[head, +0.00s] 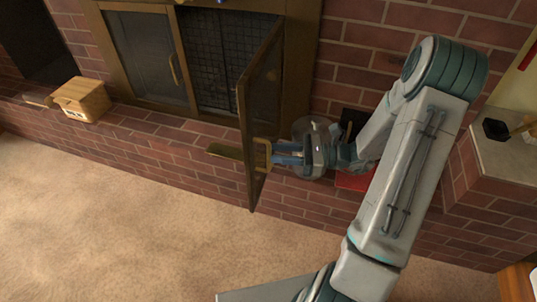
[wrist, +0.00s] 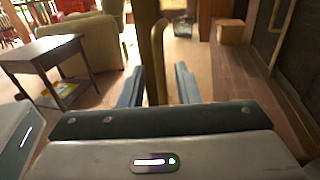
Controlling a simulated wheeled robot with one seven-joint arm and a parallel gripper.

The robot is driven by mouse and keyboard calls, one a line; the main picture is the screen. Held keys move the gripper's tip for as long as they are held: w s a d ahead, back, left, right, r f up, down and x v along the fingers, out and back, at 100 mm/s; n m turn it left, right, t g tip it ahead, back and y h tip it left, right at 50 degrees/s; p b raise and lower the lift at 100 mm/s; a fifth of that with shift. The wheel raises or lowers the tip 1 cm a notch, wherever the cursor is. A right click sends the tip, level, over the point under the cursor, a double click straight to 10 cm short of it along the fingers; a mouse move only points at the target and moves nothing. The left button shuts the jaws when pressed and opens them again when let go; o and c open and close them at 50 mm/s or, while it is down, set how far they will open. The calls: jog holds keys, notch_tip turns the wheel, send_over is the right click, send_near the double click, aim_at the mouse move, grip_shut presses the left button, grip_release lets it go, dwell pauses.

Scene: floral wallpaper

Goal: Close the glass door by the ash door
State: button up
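The glass door (head: 262,92), a dark panel in a brass-coloured frame, is swung wide open out of the fireplace. Its lower corner reaches past the brick ledge. Its brass handle (head: 262,154) is beside my gripper (head: 274,155). In the wrist view, the door's edge (wrist: 146,45) and a handle bar (wrist: 158,62) stand upright between the spread fingers of my gripper (wrist: 159,88). A gap shows between the bar and the right finger. Whether a finger touches the door cannot be told. I cannot pick out an ash door.
The other fireplace door (head: 146,55) is closed at the left. A mesh screen (head: 222,58) shows in the open half. A wooden box (head: 82,98) sits on the brick hearth (head: 180,140). The carpet is clear.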

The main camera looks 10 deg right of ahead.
aim_at(267, 170)
jog(key=shift+x, duration=1.85)
grip_shut()
jog(key=shift+a, duration=0.1)
